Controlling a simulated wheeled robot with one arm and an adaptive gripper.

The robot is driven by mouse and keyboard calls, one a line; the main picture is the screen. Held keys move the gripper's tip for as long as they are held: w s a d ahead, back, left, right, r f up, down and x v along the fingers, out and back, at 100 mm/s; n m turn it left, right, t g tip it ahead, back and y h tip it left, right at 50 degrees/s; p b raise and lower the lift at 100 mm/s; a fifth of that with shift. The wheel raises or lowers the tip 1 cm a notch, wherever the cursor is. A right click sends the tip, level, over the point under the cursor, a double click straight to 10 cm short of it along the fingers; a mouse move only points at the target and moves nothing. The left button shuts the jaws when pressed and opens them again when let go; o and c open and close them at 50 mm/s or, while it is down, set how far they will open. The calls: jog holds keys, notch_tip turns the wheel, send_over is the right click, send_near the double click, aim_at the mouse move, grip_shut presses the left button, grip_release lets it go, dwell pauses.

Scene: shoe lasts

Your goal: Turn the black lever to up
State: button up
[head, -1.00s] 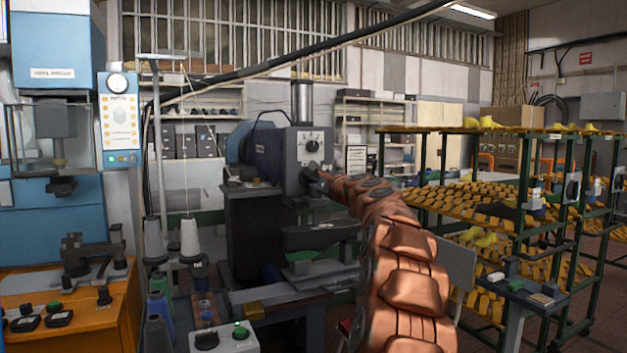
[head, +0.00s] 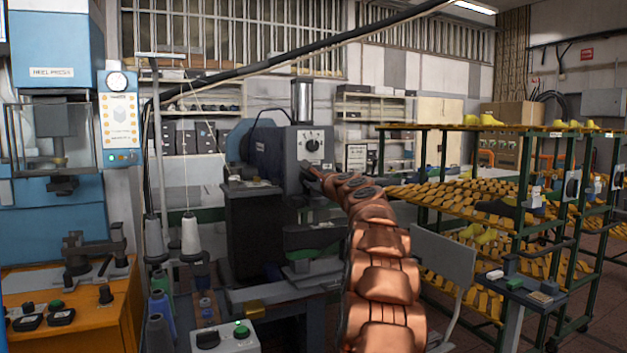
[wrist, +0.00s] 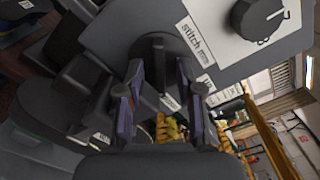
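The grey machine (head: 285,150) stands in the middle of the head view with a round dial on its face. In the wrist view a dark rounded piece, apparently the black lever (wrist: 157,52), sits on the machine face beside the "stitch" label (wrist: 195,42). My gripper (wrist: 160,80) reaches this piece, with one parted finger at each side of its lower part. I cannot tell whether the fingers press on it. In the head view my gripper (head: 309,178) is small and dark at the machine's front, and the lever cannot be made out there.
Racks of yellow shoe lasts (head: 470,190) stand on the right. Thread cones (head: 190,235) and a blue heel press (head: 58,225) stand on the left.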

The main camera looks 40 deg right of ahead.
grip_shut()
dwell(0.5)
jog(key=shift+a+n, duration=0.1)
jog(key=shift+n, duration=1.2)
jog(key=n, duration=0.1)
jog(key=n+b, duration=0.1)
jog(key=n, duration=0.1)
jog(key=n+b, duration=0.1)
jog(key=n, duration=0.1)
jog(key=shift+f, duration=0.3)
jog(key=n+b, duration=0.2)
jog(key=n, duration=0.1)
jog(key=shift+r+n+b, duration=0.2)
jog(key=shift+n+b, duration=0.15)
jog(key=shift+n, duration=1.25)
